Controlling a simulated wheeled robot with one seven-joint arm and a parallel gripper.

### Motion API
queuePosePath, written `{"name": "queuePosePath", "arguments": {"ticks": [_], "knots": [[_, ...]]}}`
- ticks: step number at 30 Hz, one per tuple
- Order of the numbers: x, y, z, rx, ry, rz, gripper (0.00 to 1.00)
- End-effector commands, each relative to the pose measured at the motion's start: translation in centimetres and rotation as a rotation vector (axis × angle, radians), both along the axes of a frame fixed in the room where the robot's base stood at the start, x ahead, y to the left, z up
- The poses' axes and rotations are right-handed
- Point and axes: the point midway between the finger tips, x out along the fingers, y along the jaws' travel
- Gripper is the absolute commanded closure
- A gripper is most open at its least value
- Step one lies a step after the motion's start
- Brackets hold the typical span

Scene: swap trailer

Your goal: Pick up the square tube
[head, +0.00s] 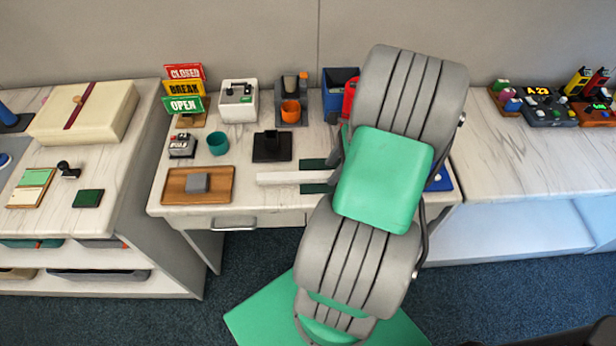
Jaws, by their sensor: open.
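A long white square bar, which looks like the square tube (285,178), lies level across a dark green pad (318,163) on the middle table. Its left end sticks out past the pad, and its right end runs behind my arm. Dark parts of my gripper (336,150) show at the left edge of my arm, just above the bar's right part. Most of my gripper is hidden by my own arm. It is open, and I cannot see whether it touches the bar.
An orange cup (290,111), a blue bin (338,82) and a sign rack (185,95) stand behind. The table front beside the tray is clear.

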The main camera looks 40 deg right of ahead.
Motion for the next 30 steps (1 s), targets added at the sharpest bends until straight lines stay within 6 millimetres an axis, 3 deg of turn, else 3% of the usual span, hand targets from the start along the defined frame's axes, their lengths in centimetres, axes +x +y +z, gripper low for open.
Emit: {"name": "queuePosePath", "arguments": {"ticks": [3, 10, 27, 30], "knots": [[0.39, 0.51, -1.34, -0.001, -0.001, 0.003, 0.51], [0.44, 0.54, -1.52, -0.002, -0.001, 0.002, 0.51], [0.43, 0.51, -1.48, -0.003, -0.002, 0.002, 0.98], [0.44, 0.50, -1.47, -0.003, -0.002, 0.002, 1.00]]}}
